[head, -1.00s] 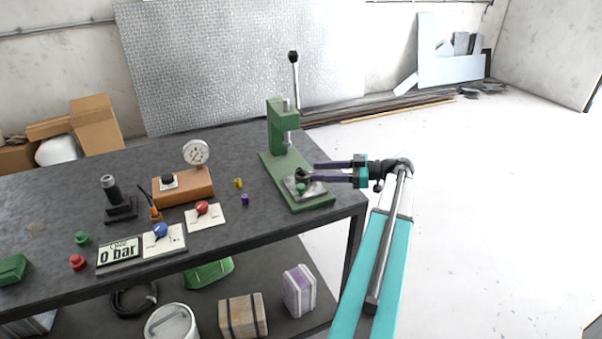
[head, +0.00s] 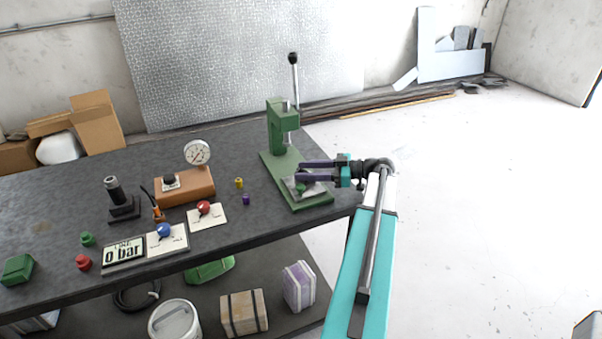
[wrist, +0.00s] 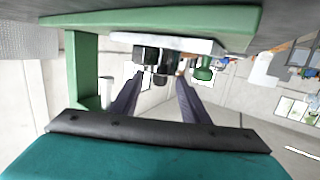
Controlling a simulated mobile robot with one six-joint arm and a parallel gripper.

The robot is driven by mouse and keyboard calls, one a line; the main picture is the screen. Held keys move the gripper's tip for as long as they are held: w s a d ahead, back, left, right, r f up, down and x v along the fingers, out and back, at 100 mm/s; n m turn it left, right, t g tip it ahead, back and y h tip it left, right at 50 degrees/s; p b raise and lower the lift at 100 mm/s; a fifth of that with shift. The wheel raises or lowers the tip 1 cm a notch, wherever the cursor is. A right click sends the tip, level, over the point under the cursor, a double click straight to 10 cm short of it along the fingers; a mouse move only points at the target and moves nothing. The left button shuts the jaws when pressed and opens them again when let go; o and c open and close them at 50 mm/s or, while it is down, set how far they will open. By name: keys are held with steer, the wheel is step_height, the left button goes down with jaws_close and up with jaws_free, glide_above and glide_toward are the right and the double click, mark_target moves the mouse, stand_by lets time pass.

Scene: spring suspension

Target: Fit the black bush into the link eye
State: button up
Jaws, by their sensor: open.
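In the head view my gripper (head: 299,170) is open, its two dark purple fingers reaching left over the metal plate (head: 317,188) on the green press's base. In the wrist view, which looks upside down, my gripper's fingertips (wrist: 160,77) stand apart on either side of black parts (wrist: 146,55) at the plate. I cannot tell which black part is the bush and which is the link eye, nor whether the fingers touch them. In the head view the fingers largely hide these parts. A green knob (head: 300,188) sits beside them; it also shows in the wrist view (wrist: 204,70).
The green press (head: 283,130) with its upright lever (head: 294,75) stands just behind my gripper. A purple bush (head: 246,200) and a yellow bush (head: 239,183) stand on the bench (head: 70,205) to the left. A gauge (head: 198,153) on an orange-brown block stands further left.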

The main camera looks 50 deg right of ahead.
jaws_close()
steer(key=shift+r, duration=0.15)
stand_by(0.4)
steer(key=shift+r+b, duration=1)
steer(key=shift+r, duration=0.35)
steer(key=shift+s+a+r, duration=0.15)
steer(key=shift+a+r, duration=0.05)
steer(key=shift+a, duration=0.05)
steer(key=s+a+r+b, duration=0.1)
steer(key=s+a+b, duration=0.5)
steer(key=a, duration=0.5)
steer(key=shift+s, duration=0.35)
steer(key=shift+a+b, duration=0.15)
steer(key=shift+b, duration=0.35)
